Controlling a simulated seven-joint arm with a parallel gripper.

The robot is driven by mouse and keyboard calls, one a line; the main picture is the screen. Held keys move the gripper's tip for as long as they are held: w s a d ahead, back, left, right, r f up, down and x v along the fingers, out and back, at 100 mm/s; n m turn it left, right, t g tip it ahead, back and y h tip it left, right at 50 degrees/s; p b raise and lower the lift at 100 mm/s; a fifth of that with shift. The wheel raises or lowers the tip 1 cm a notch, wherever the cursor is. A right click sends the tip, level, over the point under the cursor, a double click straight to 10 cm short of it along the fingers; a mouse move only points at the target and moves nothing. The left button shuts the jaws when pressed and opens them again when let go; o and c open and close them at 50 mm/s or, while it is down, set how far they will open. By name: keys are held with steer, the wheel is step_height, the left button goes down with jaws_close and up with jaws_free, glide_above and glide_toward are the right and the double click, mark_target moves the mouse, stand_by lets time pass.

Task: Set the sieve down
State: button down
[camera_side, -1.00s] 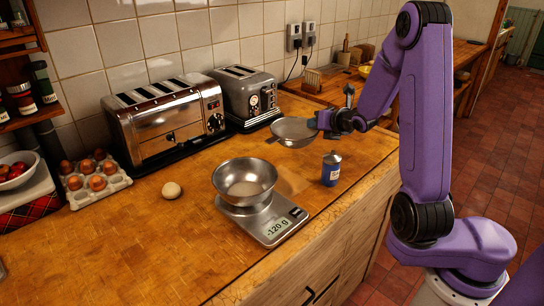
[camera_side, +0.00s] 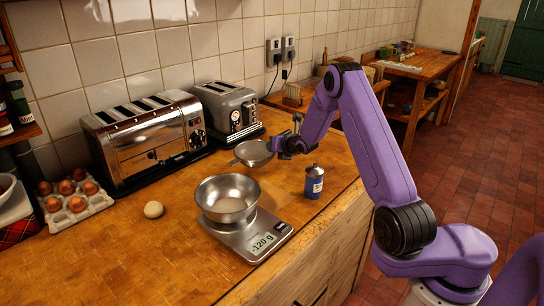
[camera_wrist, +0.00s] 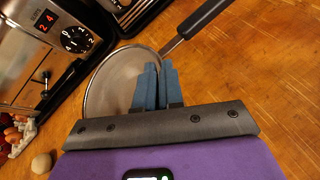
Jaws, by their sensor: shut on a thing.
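The sieve (camera_side: 252,156), a shallow round metal one, is by the front of the small toaster, behind the steel bowl. It also shows in the wrist view (camera_wrist: 108,82), with its black handle (camera_wrist: 207,16) reaching to the upper right. My gripper (camera_side: 276,147) is at the right side of the sieve. Its blue fingers (camera_wrist: 158,86) are close together at the rim, shut on the sieve. The fingers cover part of the rim. I cannot tell whether the sieve touches the wooden counter (camera_side: 110,250).
A steel bowl (camera_side: 226,201) sits on a scale (camera_side: 262,236) reading -120 g. A blue can (camera_side: 314,183) stands to its right. Two toasters (camera_side: 147,142) (camera_side: 229,112) line the wall. A pale ball (camera_side: 153,209) and an egg tray (camera_side: 86,215) lie left. The front-left counter is clear.

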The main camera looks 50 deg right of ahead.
steer(key=shift+w+d+f, duration=0.1)
steer(key=shift+w+f, duration=0.25)
steer(key=shift+f, duration=0.05)
steer(key=shift+w+d+f, duration=0.1)
steer(key=shift+w+f, duration=0.05)
steer(key=shift+f, duration=1.55)
steer(key=c, duration=1.3)
jaws_free()
steer(key=shift+o, duration=0.2)
